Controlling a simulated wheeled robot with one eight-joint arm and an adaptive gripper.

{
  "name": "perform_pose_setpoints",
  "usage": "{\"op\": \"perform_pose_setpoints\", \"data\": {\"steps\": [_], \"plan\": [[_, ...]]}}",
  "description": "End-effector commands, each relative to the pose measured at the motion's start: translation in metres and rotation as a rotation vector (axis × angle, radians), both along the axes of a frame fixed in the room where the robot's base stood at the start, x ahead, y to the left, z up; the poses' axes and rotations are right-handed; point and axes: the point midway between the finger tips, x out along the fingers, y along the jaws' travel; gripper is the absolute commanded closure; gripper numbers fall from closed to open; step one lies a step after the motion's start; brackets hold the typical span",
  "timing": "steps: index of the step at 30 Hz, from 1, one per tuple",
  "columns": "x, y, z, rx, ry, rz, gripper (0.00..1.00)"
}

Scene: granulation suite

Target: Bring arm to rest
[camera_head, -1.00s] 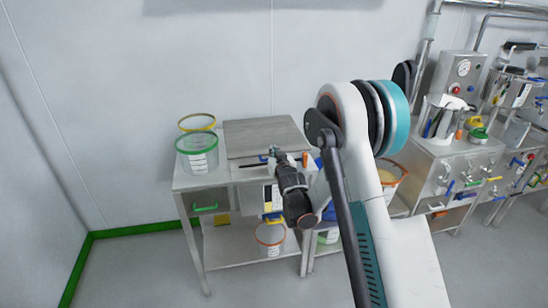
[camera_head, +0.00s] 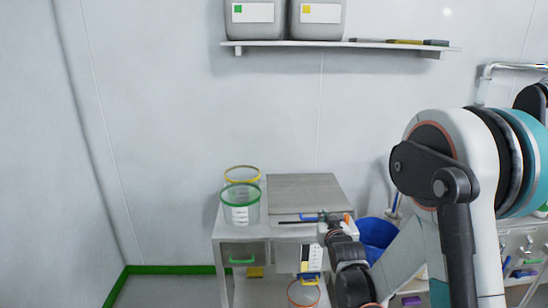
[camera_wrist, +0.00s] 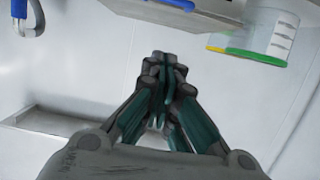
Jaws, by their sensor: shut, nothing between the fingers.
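My gripper (camera_wrist: 165,85) is shut and empty in the wrist view, its fingertips together. In the head view my gripper (camera_head: 328,224) is small and partly blurred at the front right corner of the steel table (camera_head: 232,232), by a blue-handled tool (camera_head: 300,217). I cannot tell whether they touch. My arm runs from the lower right up to a bent joint and back down to the gripper.
A green-rimmed clear tub (camera_head: 240,210) and a yellow-rimmed one (camera_head: 242,172) stand left of a flat steel plate (camera_head: 305,190). A blue bucket (camera_head: 377,234) stands to the right. A wall shelf (camera_head: 350,44) holds two grey canisters (camera_head: 318,22). Left floor is clear.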

Motion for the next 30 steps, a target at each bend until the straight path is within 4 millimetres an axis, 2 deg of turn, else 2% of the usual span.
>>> {"op": "perform_pose_setpoints", "data": {"steps": [1, 6, 15, 22, 30], "plan": [[-0.008, 0.000, 0.013, 0.000, 0.023, -0.001, 1.00], [-0.036, -0.001, 0.044, 0.000, 0.104, -0.002, 1.00], [-0.102, -0.002, 0.086, 0.000, 0.246, -0.003, 1.00], [-0.166, -0.003, 0.105, 0.000, 0.355, -0.004, 1.00], [-0.249, -0.003, 0.113, 0.000, 0.482, -0.003, 1.00]]}}
